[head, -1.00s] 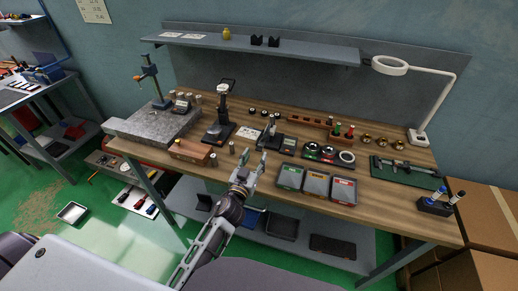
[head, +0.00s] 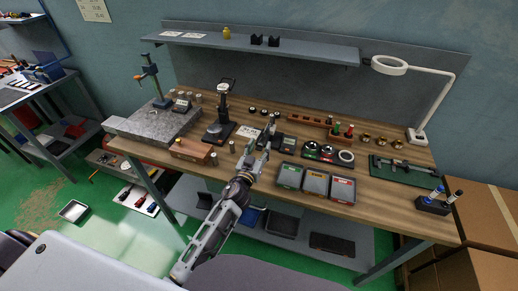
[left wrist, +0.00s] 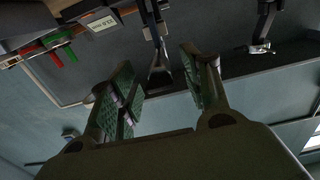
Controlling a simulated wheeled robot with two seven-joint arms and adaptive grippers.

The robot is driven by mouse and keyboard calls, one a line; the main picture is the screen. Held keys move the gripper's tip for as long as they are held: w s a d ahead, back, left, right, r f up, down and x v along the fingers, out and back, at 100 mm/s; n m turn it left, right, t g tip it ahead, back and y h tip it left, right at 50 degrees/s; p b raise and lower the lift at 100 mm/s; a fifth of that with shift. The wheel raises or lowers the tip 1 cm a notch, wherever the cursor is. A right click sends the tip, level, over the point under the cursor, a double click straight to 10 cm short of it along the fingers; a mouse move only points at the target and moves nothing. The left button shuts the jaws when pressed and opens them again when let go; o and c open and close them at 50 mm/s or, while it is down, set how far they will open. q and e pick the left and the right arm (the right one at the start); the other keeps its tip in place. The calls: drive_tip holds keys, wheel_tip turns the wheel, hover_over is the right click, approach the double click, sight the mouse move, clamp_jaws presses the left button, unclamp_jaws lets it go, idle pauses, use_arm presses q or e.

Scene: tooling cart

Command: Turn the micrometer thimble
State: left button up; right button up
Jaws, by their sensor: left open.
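What looks like the micrometer in its stand (head: 270,129) is a small dark and metallic upright thing near the middle of the bench; its thimble is too small to make out. A slim dark upright part, probably the same thing, shows beyond the fingers in the left wrist view (left wrist: 154,38). My left gripper (head: 256,152) is in front of the stand, above the bench's front part. Its two green-padded fingers (left wrist: 160,80) are apart with nothing between them. I cannot tell the exact gap to the micrometer. My right gripper is not in view.
Three coloured trays (head: 315,183) lie right of my gripper, and a wooden box (head: 191,150) lies left. A dial stand (head: 222,115) is behind left.

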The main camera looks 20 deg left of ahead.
use_arm(q)
clamp_jaws()
idle(0.3)
drive_tip(key=shift+m, duration=0.6)
drive_tip(key=m, duration=0.2)
drive_tip(key=shift+m+b, duration=0.35)
drive_tip(key=shift+m, duration=0.05)
drive_tip(key=m, duration=0.8)
drive_tip(key=shift+m, duration=2.4)
